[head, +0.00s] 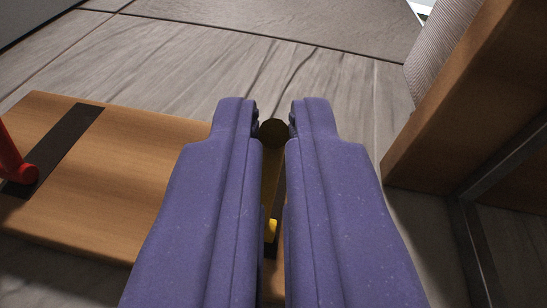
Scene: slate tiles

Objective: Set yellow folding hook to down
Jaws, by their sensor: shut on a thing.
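My gripper (274,124) has two purple fingers and is shut on the yellow folding hook (269,186). The hook's round end (273,132) looks dark and shaded between the fingertips. Its shaft runs back toward me in the narrow gap between the fingers. A bright yellow part (271,231) shows lower in that gap, above a dark patch. The fingers hide most of the hook, so its exact angle is hard to tell.
The wooden board (115,185) carries a dark strip (62,146) with a red hook (13,163) at the left edge. A wooden piece with a dark metal frame (455,100) stands close on the right. Grey tiled floor (180,60) beyond the board is clear.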

